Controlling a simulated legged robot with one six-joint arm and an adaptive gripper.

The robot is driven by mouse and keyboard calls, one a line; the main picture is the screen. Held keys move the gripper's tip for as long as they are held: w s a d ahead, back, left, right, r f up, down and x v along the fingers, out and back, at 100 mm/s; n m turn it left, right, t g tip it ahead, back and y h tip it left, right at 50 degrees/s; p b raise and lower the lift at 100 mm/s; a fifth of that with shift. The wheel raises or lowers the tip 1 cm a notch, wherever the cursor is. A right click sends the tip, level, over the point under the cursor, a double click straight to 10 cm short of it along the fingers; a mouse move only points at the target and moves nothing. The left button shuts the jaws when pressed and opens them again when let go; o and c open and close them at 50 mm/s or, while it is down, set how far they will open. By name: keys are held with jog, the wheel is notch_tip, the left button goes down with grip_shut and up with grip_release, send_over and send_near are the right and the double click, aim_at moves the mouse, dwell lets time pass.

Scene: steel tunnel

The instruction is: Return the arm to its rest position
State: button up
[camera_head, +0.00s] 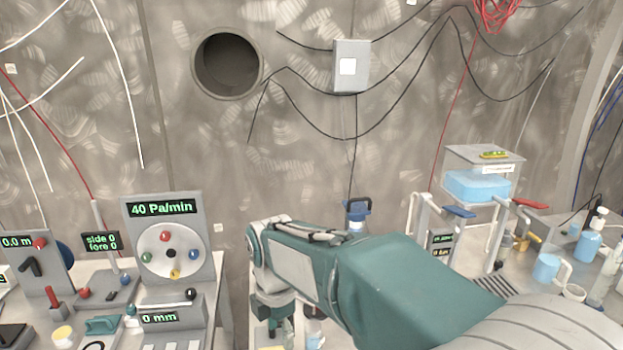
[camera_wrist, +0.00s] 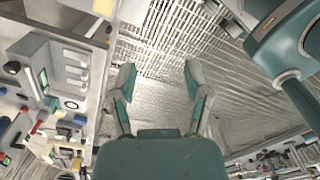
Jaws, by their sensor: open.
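My teal and grey arm reaches in from the lower right in the head view and bends down at its far end. My gripper (camera_wrist: 160,88) shows in the wrist view with its two teal-tipped fingers spread apart. Nothing is between the fingers; bare metal floor shows behind them. In the head view the arm's end hangs over the gap between the left and right benches, and the fingers cannot be made out there.
A left bench holds a dial panel (camera_head: 168,238) reading 40 Pa/min and small instruments. A right bench holds a clear tank of blue liquid (camera_head: 478,186), bottles and a mug (camera_head: 546,268). The wall has a round opening (camera_head: 227,63), a grey box (camera_head: 351,66) and hanging cables.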

jog(key=s+d+r+m+t, duration=0.2)
jog(key=s+d+m+t, duration=0.1)
jog(key=s+d+m, duration=0.5)
jog(key=s+d+r+m+t, duration=0.2)
jog(key=s+d+m, duration=0.6)
jog(key=d+m, duration=0.5)
jog(key=m, duration=0.4)
jog(key=shift+s+r+t, duration=0.15)
jog(key=shift+r+t, duration=0.05)
jog(key=shift+t, duration=0.2)
